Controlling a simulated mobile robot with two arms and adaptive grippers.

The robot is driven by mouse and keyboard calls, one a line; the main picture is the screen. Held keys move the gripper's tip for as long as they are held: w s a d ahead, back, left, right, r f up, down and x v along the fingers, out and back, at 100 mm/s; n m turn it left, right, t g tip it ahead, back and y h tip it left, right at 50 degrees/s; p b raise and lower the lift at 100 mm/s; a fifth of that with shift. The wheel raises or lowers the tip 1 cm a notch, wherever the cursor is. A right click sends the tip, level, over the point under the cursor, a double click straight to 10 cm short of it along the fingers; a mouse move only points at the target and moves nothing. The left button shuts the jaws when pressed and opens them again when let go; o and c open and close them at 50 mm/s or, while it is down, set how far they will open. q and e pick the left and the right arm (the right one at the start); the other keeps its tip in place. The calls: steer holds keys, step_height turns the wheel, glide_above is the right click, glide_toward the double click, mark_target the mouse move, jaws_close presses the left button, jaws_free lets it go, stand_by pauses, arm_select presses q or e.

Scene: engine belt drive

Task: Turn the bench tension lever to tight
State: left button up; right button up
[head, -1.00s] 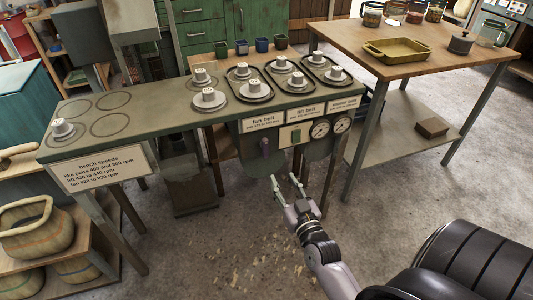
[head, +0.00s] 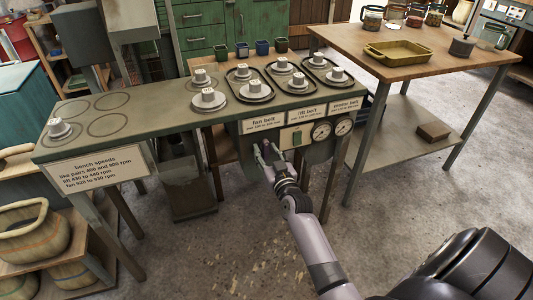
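The green bench (head: 160,112) carries several numbered grey pulleys and belts on its top. On its front panel, below the "fan belt" label (head: 264,122), is the tension lever; it is purple in the earlier picture and is now mostly hidden behind my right gripper. My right gripper (head: 265,148) is at the lever's place, with its fingers around or against it. Whether the fingers are closed on it cannot be made out. My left gripper is not in view.
Two round gauges (head: 321,131) and a switch plate (head: 295,137) sit right of the lever. A sign with bench speeds (head: 98,171) hangs at the bench's left front. A wooden table (head: 410,66) stands at the right. The floor (head: 400,215) between is clear.

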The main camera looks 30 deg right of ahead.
steer(key=shift+c, duration=0.3)
jaws_close()
